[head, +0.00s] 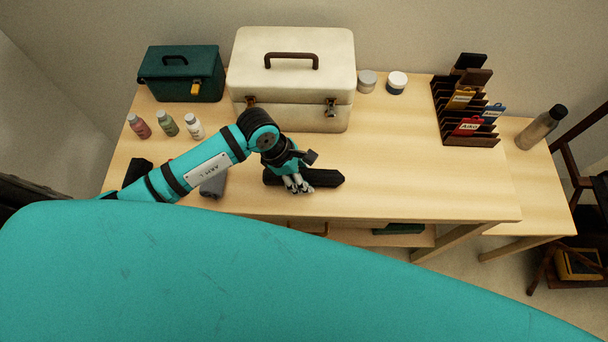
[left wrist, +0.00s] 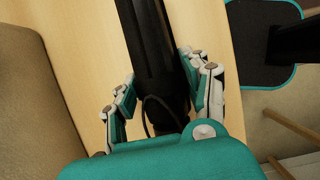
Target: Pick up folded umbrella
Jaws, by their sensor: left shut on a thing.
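The folded umbrella (head: 322,178) is black and lies lengthwise near the front edge of the wooden table. In the left wrist view the umbrella (left wrist: 153,50) runs up from between my fingers, with a thin cord loop at its near end. My left gripper (head: 297,186) is over the umbrella's left part, its fingers on either side of it, shut on it. In the left wrist view the gripper (left wrist: 162,97) has one finger set on each side. The umbrella appears at table height; I cannot tell whether it is lifted. My right gripper is not in view.
A cream case (head: 292,80) and a dark green toolbox (head: 181,74) stand at the back. Small bottles (head: 167,124) are at left, and a grey item (head: 213,187) lies beside my arm. A card rack (head: 468,108) and a bottle (head: 541,128) stand right. Table right of the umbrella is clear.

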